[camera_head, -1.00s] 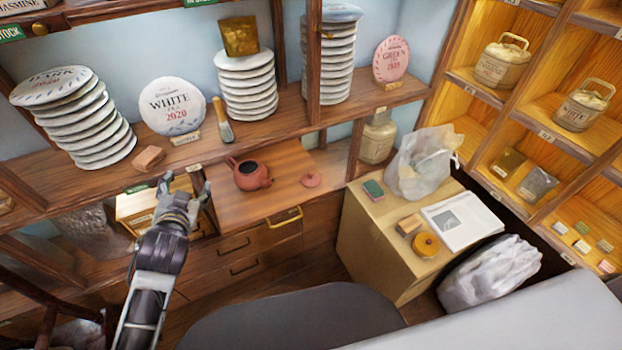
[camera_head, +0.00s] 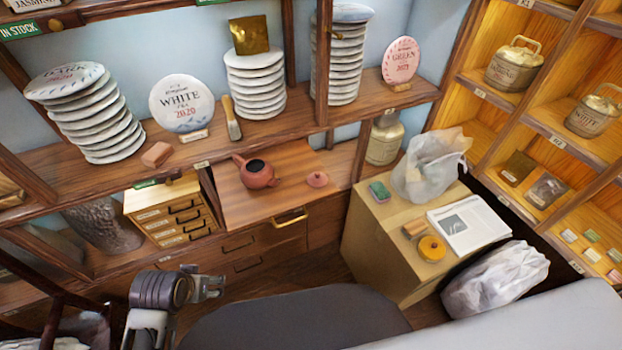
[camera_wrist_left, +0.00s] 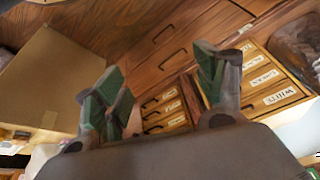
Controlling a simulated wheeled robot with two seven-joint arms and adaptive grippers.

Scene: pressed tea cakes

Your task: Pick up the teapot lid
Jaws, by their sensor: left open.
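The teapot lid (camera_head: 317,179) is a small reddish-brown disc with a knob. It lies on the wooden pull-out surface, to the right of the reddish-brown teapot (camera_head: 258,173), which stands there with its top open. My left gripper (camera_head: 216,285) is low in front of the drawers, below and to the left of the lid and well apart from it. In the left wrist view the left gripper (camera_wrist_left: 160,88) is open, with nothing between its fingers. The lid does not show in the left wrist view. My right gripper is not in view.
A small label-fronted drawer cabinet (camera_head: 170,212) stands left of the teapot. A shelf above holds stacked tea cakes (camera_head: 255,85) and a brush (camera_head: 232,118). A cardboard box (camera_head: 375,240) stands at right, bearing a plastic bag (camera_head: 428,165). The surface around the lid is clear.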

